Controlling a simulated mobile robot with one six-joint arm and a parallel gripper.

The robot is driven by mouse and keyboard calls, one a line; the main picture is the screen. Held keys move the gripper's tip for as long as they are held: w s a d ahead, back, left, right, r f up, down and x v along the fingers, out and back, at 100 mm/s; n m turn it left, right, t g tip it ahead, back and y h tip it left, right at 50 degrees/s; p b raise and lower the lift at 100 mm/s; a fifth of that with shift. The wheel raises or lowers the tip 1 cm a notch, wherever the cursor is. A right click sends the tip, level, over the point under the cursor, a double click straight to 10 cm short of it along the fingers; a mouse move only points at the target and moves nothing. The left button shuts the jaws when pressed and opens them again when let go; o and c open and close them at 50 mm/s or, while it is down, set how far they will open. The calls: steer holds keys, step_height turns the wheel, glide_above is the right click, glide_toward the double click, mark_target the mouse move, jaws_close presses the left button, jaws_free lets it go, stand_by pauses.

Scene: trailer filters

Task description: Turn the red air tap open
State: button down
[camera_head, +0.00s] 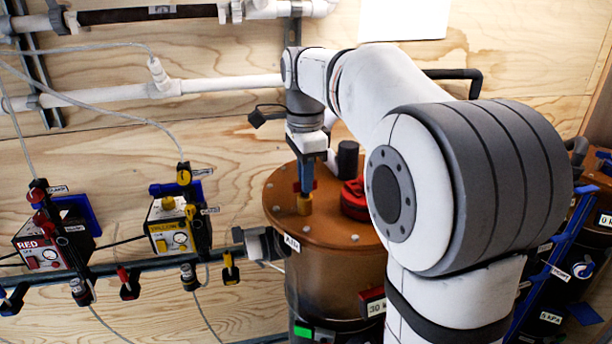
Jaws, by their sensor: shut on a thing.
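The red air tap (297,187) stands on a brass fitting (304,204) on the brown lid of the tank (340,228). A label (292,243) that seems to read AIR is at the lid's front left edge. My gripper (305,184) points straight down over the tap with its blue fingers, and is shut on the tap's red handle. I cannot tell the handle's exact angle.
A red cap (355,199) and a black cylinder (347,158) stand on the lid right of my gripper. A box labelled RED (40,252) and a yellow box (170,226) hang on a rail at left. White pipes run along the plywood wall behind. My arm hides much of the right side.

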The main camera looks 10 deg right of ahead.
steer(key=shift+d, duration=0.1)
stand_by(0.3)
steer(key=n+p, duration=0.1)
steer(key=n, duration=0.3)
steer(key=n+p, duration=0.1)
steer(key=n, duration=0.4)
steer(key=n+p, duration=0.1)
steer(key=n, duration=0.3)
steer(key=shift+n, duration=2.5)
steer(key=shift+p, duration=0.3)
